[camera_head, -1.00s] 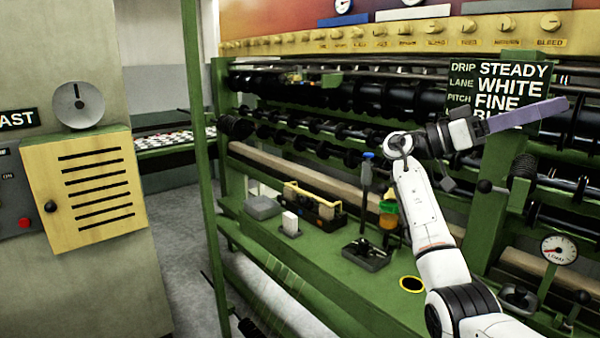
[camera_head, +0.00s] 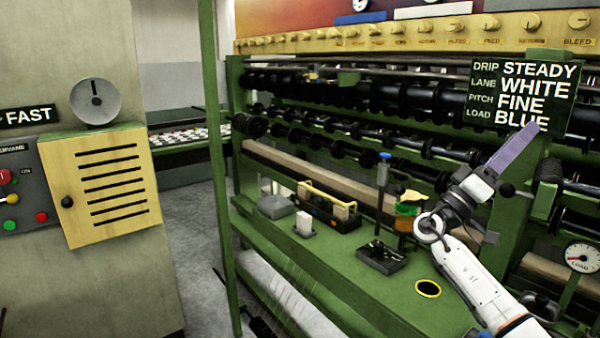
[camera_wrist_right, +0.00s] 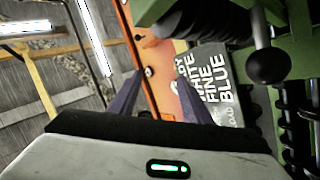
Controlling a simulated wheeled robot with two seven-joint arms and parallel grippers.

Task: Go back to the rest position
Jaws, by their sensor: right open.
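My right gripper (camera_head: 515,150) points up and to the right in the head view, in front of the machine and just below the black sign (camera_head: 522,90) with white words. In the right wrist view its two purple fingers (camera_wrist_right: 160,95) stand apart with nothing between them. The sign (camera_wrist_right: 215,85) shows behind the fingers, tilted, and the right finger covers part of it. My left gripper is not in either view.
The green machine bench (camera_head: 345,265) holds a toolbox (camera_head: 328,212), a black tray (camera_head: 380,257) and an orange-green bottle (camera_head: 407,212). A load dial (camera_head: 582,257) is at the right. A black ball knob (camera_wrist_right: 268,64) is near the gripper. Grey floor (camera_head: 190,240) is open at left.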

